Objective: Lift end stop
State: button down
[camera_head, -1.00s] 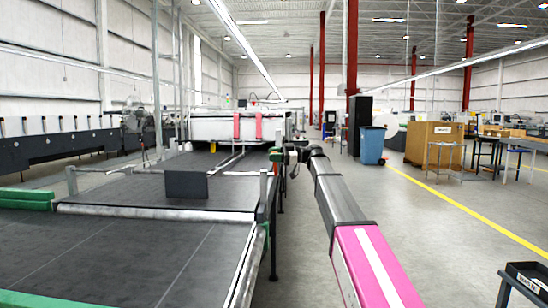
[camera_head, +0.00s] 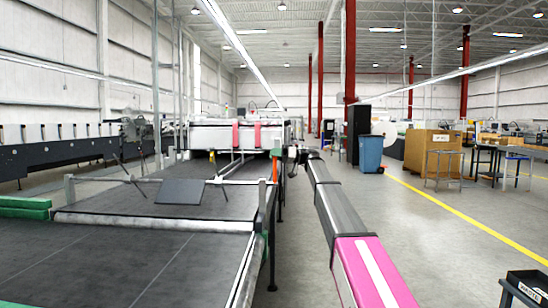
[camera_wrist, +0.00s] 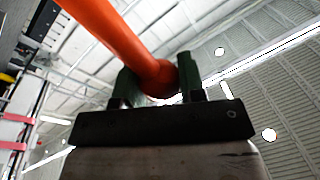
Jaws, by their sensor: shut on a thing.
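The end stop is a dark flat plate (camera_head: 180,191) hung from a cross bar over the dark belt conveyor, in the head view. The plate is tilted out of the vertical, its lower edge near the belt. An orange lever (camera_head: 275,170) stands about upright at the bar's right end. My gripper (camera_head: 279,153) is at the lever's top, at the conveyor's right side. In the wrist view my gripper (camera_wrist: 160,84) is shut on the round end of the orange lever (camera_wrist: 118,38), with a dark green finger on each side.
The dark belt (camera_head: 110,255) runs along the left, with green blocks (camera_head: 25,203) at its left edge. A white machine with pink parts (camera_head: 246,134) stands beyond. A blue bin (camera_head: 370,153), a brown box (camera_head: 430,149) and tables are at right.

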jog(key=w+f+m+t, duration=0.1)
jog(key=w+f+m, duration=0.2)
jog(key=w+m, duration=0.3)
jog(key=shift+w+d+m+t, duration=0.15)
jog(key=shift+w+m+t, duration=0.25)
jog(key=shift+m, duration=0.2)
jog(key=shift+f, duration=0.15)
jog(key=c, duration=0.7)
grip_release()
jog(key=shift+d, duration=0.1)
jog(key=d, duration=0.3)
jog(key=d+f, duration=0.1)
jog(key=d, duration=0.6)
jog(key=shift+s+d+f, duration=0.1)
jog(key=shift+d+f, duration=0.15)
jog(key=shift+f, duration=0.1)
jog(key=shift+f, duration=0.1)
